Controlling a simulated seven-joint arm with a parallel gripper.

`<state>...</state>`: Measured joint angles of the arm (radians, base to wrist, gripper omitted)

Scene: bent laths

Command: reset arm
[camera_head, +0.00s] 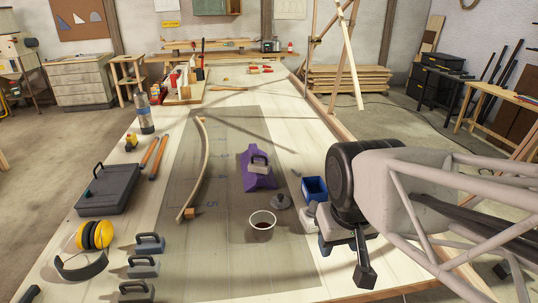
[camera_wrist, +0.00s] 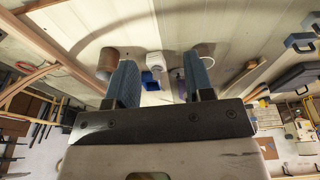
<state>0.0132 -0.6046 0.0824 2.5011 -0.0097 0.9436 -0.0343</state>
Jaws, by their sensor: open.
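My arm reaches in from the right in the head view. The blue bin also shows between the fingers in the wrist view (camera_wrist: 149,79). The curved wooden lath (camera_head: 203,165) lies on the grey mat (camera_head: 222,222), well left of my gripper, with a small wood block (camera_head: 192,212) at its near end.
A purple piece (camera_head: 258,178) with a handled weight on it lies mid-mat. A black case (camera_head: 108,188), yellow ear defenders (camera_head: 93,237) and several handled weights (camera_head: 143,266) stand at the left. Upright wooden poles (camera_head: 348,45) rise behind the bench's right edge.

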